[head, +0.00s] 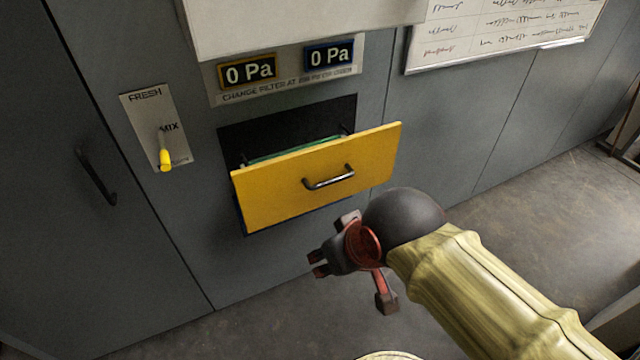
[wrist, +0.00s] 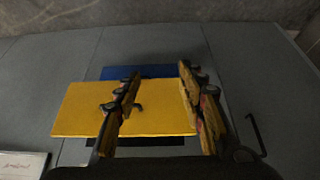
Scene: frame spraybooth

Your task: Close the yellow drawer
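The yellow drawer (head: 280,193) is pulled out of the grey cabinet wall in the head view, with a dark gap behind its front. A black bar handle (head: 330,178) sits on its front. My gripper (head: 318,263) is below and in front of the drawer, apart from it in the head view. In the wrist view, the yellow front (wrist: 78,112) fills the left and middle, partly hidden behind my fingers. My gripper (wrist: 158,72) shows two separated fingers there, open with nothing held between them.
A FRESH/MIX panel with a yellow lever (head: 165,158) is left of the drawer. Two 0 Pa displays (head: 247,71) are above it. A dark door handle (head: 97,183) is at far left. Open floor (head: 520,215) lies at right.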

